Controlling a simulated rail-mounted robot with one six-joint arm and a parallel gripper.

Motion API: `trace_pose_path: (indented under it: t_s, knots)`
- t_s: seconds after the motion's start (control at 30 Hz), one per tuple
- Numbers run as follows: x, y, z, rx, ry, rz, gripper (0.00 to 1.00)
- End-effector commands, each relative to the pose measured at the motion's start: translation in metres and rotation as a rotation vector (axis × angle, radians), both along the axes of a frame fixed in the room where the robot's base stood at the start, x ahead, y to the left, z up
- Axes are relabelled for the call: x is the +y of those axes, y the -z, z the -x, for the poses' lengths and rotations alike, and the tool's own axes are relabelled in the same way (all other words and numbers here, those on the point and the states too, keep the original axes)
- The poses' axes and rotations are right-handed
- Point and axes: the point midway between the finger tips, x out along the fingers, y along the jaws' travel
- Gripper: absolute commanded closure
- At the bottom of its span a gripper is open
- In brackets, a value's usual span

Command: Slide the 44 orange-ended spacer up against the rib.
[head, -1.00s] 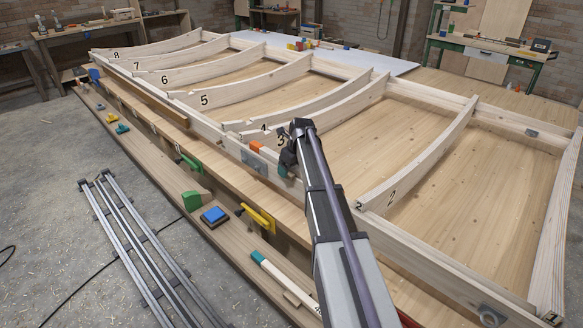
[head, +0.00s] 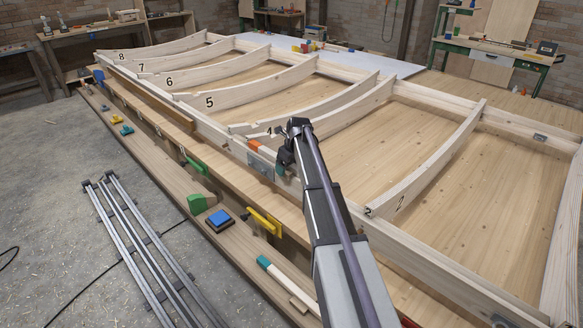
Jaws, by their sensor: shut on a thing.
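The orange-ended spacer shows its orange end (head: 254,145) at the frame's near long rail, just left of my gripper (head: 282,160). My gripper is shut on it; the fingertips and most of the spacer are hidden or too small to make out. The rib marked 4 (head: 335,108) starts close beyond the orange end. I cannot tell whether they touch. The spacer's printed number is not readable. My arm covers the near end of the rib behind the gripper.
The rib marked 2 (head: 430,165) stands to the right, and the rib marked 5 (head: 250,88) farther left. On the near bench lie a teal-ended spacer (head: 285,283), a blue block (head: 219,219), a green block (head: 197,204) and a yellow clamp (head: 262,221).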

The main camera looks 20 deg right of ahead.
Motion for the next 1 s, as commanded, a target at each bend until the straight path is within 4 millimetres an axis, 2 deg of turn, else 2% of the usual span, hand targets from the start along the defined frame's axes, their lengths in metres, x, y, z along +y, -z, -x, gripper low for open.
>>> trace_pose_path:
  t_s: [0.27, 0.3, 0.5, 0.77, 0.87, 1.0]
  knots:
    - [0.001, 0.0, -0.001, 0.0, 0.0, 0.0, 0.49]
    - [0.0, 0.0, -0.001, 0.0, 0.0, 0.0, 0.18]
    - [0.0, 0.0, -0.001, 0.0, 0.0, 0.0, 0.0]
    - [0.0, -0.003, 0.0, 0.0, 0.0, 0.0, 0.0]
    - [0.0, -0.013, 0.002, 0.0, 0.001, 0.0, 0.0]
    - [-0.002, -0.039, 0.008, 0.0, 0.001, 0.0, 0.0]
